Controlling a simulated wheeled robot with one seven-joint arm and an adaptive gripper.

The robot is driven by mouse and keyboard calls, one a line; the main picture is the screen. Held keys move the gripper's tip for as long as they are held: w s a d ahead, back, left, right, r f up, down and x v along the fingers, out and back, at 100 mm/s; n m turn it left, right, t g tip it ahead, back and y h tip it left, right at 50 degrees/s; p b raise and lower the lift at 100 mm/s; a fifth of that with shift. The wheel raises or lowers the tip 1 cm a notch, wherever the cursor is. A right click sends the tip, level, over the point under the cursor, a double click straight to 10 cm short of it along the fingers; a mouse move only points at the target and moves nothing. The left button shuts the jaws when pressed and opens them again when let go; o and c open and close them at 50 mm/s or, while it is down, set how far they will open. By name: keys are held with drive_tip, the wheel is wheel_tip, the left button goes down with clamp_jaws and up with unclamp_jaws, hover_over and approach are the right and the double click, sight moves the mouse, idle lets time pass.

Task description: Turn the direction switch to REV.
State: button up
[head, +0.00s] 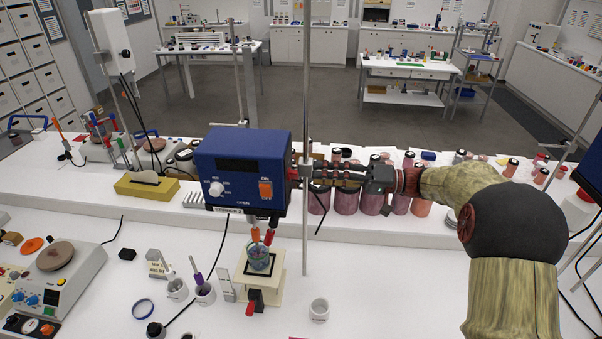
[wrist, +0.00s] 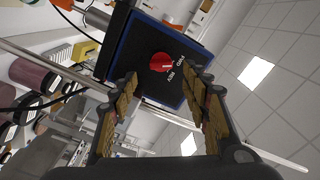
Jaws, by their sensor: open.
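The direction switch is a red knob (wrist: 162,62) with a pale mark, on a dark side panel of the blue stirrer box (head: 242,168). The labels FWD and REV are printed beside the knob in the wrist view; I cannot tell surely which the mark points at. My gripper (wrist: 163,84) is open and empty, with its two padded fingers either side of the line to the knob. The knob shows just beyond the fingertips; contact is not visible. In the head view my gripper (head: 308,174) reaches the box's right side from the right.
A vertical metal rod (head: 306,100) stands close to the box and my fingers. A glass beaker (head: 258,257) sits under the box on a cream stand. Several pigment jars (head: 346,199) line the shelf behind my arm. A white cup (head: 319,310) stands in front.

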sight(293, 174)
drive_tip(key=a, duration=0.4)
drive_tip(key=w+a+p, duration=0.1)
drive_tip(key=a, duration=0.1)
drive_tip(key=shift+c, duration=1.1)
drive_tip(key=c, duration=0.9)
drive_tip(key=shift+c, duration=0.2)
